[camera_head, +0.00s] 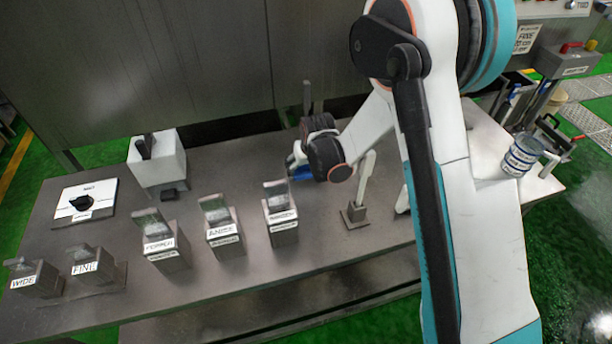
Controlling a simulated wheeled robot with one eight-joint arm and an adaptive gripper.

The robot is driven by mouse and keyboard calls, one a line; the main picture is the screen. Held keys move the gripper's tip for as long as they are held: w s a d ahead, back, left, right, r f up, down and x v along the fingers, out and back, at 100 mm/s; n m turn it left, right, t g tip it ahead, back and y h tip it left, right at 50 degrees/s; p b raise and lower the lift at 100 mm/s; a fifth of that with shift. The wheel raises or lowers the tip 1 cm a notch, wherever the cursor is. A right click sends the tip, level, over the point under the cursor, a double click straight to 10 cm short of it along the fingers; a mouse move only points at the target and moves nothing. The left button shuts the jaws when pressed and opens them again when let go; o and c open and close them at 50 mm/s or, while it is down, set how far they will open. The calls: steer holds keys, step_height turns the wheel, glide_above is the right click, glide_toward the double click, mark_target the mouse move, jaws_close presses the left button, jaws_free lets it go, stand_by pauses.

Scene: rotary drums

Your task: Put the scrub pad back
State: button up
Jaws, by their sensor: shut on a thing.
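My gripper (295,162) is above the table, near its middle, pointing left and partly hidden behind my dark wrist. It is shut on a small blue thing (301,174), which looks like the scrub pad; little of it shows. I cannot tell whether the held thing touches this holder.
Similar labelled holders stand to the left, including ones marked WIDE (37,281) and FINE (92,268). A white box (158,165) and a white board (86,203) are behind them. A grey stand (355,214) is right of my gripper. A clear container (522,156) sits far right.

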mark_target(307, 172)
steer(key=shift+f+b, duration=0.3)
steer(key=shift+f, duration=1.65)
steer(key=shift+f, duration=0.2)
steer(key=o, duration=1)
steer(key=shift+o, duration=0.2)
steer(key=shift+r, duration=0.15)
steer(key=shift+r, duration=0.25)
steer(key=p+v, duration=0.2)
steer(key=v, duration=0.9)
steer(key=shift+s+r, duration=0.25)
steer(key=shift+s, duration=0.05)
steer(key=shift+d, duration=0.1)
